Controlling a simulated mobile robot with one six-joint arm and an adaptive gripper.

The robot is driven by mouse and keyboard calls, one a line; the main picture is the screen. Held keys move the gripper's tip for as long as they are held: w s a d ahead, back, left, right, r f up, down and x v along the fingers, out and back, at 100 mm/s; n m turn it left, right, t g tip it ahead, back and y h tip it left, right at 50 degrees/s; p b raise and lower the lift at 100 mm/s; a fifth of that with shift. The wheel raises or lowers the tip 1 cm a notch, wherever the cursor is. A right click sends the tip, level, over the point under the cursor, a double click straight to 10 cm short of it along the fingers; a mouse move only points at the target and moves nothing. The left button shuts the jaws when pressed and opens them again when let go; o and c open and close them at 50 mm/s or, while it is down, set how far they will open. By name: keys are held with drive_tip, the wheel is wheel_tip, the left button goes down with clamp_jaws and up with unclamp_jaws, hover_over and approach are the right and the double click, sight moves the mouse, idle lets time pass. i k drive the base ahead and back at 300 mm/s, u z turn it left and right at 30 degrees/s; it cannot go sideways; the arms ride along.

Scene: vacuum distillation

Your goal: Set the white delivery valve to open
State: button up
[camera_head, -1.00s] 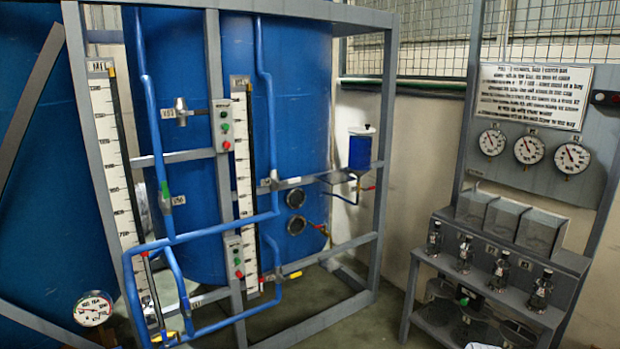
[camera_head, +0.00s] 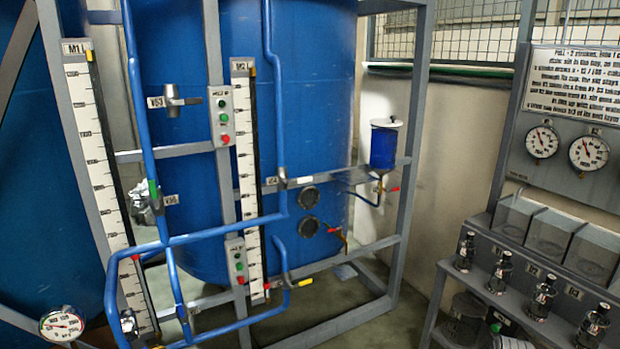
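No valve in the camera_head view is clearly marked as the white delivery valve. A pale grey-white valve (camera_head: 172,100) tagged V53 sits at the upper left, in front of the blue tank. A small valve with a pale handle (camera_head: 282,178) is on the blue pipe right of the middle gauge. A green-handled valve (camera_head: 152,188) tagged V56 is on the left blue pipe. Their settings are too small to tell. My gripper is not in view.
Blue pipes (camera_head: 205,235) and a grey frame (camera_head: 415,110) stand before the blue tank (camera_head: 320,80). A blue vessel (camera_head: 384,148) with a white lid hangs at its right. A grey rack (camera_head: 475,255) with bottles stands at right. Some floor (camera_head: 375,320) shows between frame and rack.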

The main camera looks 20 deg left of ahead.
sight(300, 180)
drive_tip(key=u, duration=0.55)
drive_tip(key=i, duration=0.95)
drive_tip(key=u, duration=0.7)
